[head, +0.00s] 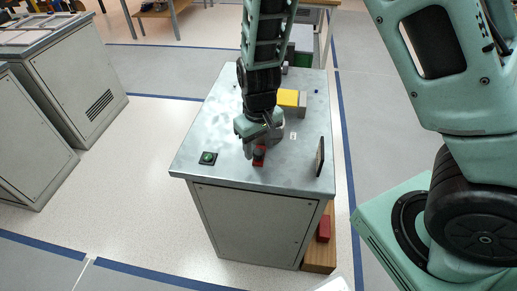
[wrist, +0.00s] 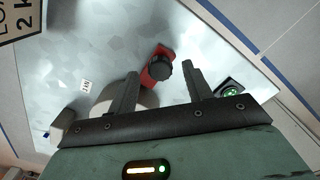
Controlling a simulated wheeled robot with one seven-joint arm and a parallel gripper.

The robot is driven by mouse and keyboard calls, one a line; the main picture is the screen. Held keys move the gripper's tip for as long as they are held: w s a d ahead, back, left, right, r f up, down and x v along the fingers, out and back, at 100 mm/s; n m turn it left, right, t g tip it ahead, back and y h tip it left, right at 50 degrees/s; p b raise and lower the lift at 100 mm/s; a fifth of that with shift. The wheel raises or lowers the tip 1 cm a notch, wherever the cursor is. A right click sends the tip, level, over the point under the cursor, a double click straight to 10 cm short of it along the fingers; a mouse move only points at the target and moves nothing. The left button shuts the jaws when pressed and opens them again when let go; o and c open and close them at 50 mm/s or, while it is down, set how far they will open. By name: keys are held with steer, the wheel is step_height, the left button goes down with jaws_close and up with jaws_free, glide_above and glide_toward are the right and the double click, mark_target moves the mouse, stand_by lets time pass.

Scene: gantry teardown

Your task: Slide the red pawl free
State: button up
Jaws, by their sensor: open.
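The red pawl (head: 259,161) sits on the grey metal top of the cabinet near its front edge, partly covered by my gripper. In the wrist view the red pawl (wrist: 154,76) shows as a red bar with a black round knob (wrist: 161,69) on it. My gripper (head: 262,152) points down over the pawl. In the wrist view my gripper (wrist: 161,72) is open, one finger on each side of the knob, with visible gaps on both sides. I cannot tell how high the fingertips are relative to the knob.
A green button on a black base (head: 208,158) is left of the pawl. A dark upright plate (head: 320,156) stands at the right edge. A yellow block (head: 288,98) lies behind my gripper. A red block (head: 324,228) rests on a wooden side shelf (head: 319,255).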

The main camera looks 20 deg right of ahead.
steer(key=shift+f, duration=0.65)
jaws_close()
steer(key=shift+s+a, duration=0.5)
steer(key=shift+s, duration=0.25)
steer(key=shift+s+a, duration=0.5)
steer(key=shift+s, duration=0.2)
jaws_free()
steer(key=shift+p, duration=0.3)
